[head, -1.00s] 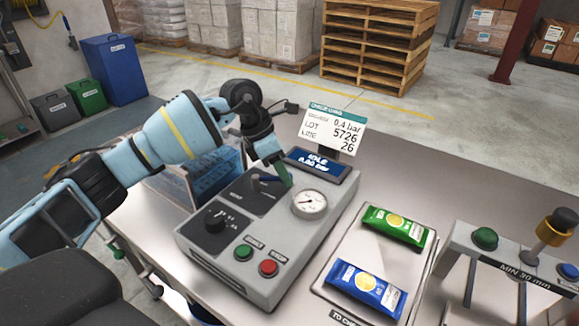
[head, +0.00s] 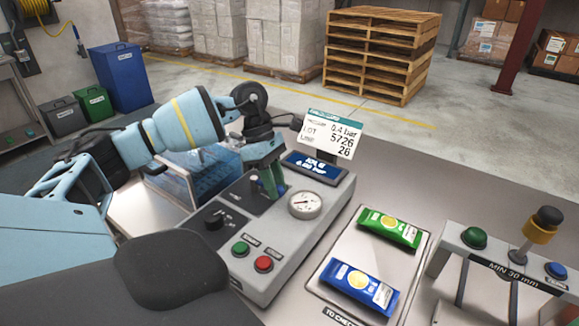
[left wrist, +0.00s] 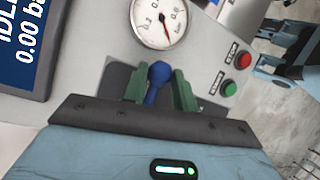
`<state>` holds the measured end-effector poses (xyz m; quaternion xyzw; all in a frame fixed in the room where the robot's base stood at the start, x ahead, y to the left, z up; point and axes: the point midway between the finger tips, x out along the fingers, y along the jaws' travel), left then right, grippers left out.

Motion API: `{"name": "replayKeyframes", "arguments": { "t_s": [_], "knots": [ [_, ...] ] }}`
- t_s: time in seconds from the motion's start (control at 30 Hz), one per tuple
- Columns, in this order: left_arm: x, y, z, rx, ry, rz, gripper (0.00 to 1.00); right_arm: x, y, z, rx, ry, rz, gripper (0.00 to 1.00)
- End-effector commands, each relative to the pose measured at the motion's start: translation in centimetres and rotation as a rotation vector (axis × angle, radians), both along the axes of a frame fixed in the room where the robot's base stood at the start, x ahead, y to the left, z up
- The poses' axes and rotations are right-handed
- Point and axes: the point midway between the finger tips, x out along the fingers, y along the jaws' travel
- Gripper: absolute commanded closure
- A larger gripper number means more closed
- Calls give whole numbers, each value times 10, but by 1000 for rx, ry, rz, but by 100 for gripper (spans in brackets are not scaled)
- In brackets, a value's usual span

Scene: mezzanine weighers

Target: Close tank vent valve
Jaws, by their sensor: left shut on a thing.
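The tank vent valve shows in the left wrist view as a blue lever (left wrist: 156,84) on a dark plate of the grey control box (head: 325,205). My left gripper (head: 270,186) is over the back left part of the box, its green fingers pointing down. In the left wrist view the fingers (left wrist: 160,90) stand on either side of the lever, shut on it. The lever is mostly hidden by the fingers in the head view. The gauge (head: 305,204) sits beside it, with the display (head: 314,168) behind. My right gripper is not in view.
A black knob (head: 214,218), green button (head: 241,248) and red button (head: 263,264) are on the box front. A tray (head: 336,251) with green and blue packets is to the right, then a gauge stand (head: 510,270). A sign (head: 331,130) stands behind.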

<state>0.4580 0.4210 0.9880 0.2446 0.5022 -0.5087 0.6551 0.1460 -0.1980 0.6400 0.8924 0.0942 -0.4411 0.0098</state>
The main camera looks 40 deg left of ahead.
Motion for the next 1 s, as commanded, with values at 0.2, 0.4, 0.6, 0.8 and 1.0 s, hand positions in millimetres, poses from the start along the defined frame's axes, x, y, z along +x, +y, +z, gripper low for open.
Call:
{"name": "replayKeyframes", "arguments": {
  "t_s": [0.2, 0.4, 0.6, 0.8, 1.0],
  "knots": [
    [-3, 2, -1, -1, 2, -10, 100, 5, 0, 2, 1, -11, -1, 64],
    [-3, 2, -1, 0, 4, -10, 100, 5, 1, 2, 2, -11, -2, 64],
    [-3, 2, -1, -1, 3, -8, 53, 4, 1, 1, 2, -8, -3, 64],
    [-3, 2, 0, 0, 2, -8, 51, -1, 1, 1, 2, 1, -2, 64],
    [-2, 5, 6, 0, 1, -6, 51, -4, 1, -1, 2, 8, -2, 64]
  ]
}}
